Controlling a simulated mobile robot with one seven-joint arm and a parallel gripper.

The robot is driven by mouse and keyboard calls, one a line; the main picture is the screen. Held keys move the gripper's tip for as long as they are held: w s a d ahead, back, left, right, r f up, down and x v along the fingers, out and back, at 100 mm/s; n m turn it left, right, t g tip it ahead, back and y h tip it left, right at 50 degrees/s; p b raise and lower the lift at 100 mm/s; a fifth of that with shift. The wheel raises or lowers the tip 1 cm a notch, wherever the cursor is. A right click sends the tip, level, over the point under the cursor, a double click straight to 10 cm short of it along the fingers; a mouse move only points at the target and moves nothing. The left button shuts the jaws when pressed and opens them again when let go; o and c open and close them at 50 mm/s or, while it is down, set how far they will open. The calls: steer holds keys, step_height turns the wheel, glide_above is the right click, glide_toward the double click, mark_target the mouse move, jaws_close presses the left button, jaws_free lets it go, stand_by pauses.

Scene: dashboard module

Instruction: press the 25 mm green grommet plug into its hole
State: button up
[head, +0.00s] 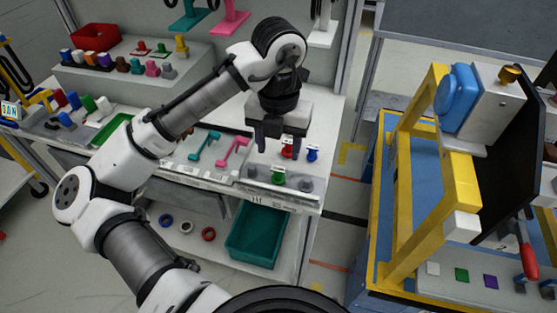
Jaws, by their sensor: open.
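A green plug (278,178) stands upright on the light workbench top near its front edge, with a small white tag beside it. I take it for the green grommet plug; its size cannot be read. My gripper (281,146) points down above the bench, a little behind the green plug in the picture. Its jaws are open, with no object seen held. A red plug (287,153) shows near the right finger. The black panel (506,160) stands tilted on a yellow frame at the right; no hole for the plug can be made out on it.
A blue plug (312,155) stands right of the red one. Pink and teal tools (232,152) lie left of the gripper. A teal bin (257,233) is on the shelf below. The yellow frame (401,190) stands right, across an open floor aisle (345,185).

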mark_target(279, 168)
step_height(279, 168, up, 6)
steer(key=shift+r, duration=0.2)
steer(key=shift+c, duration=0.2)
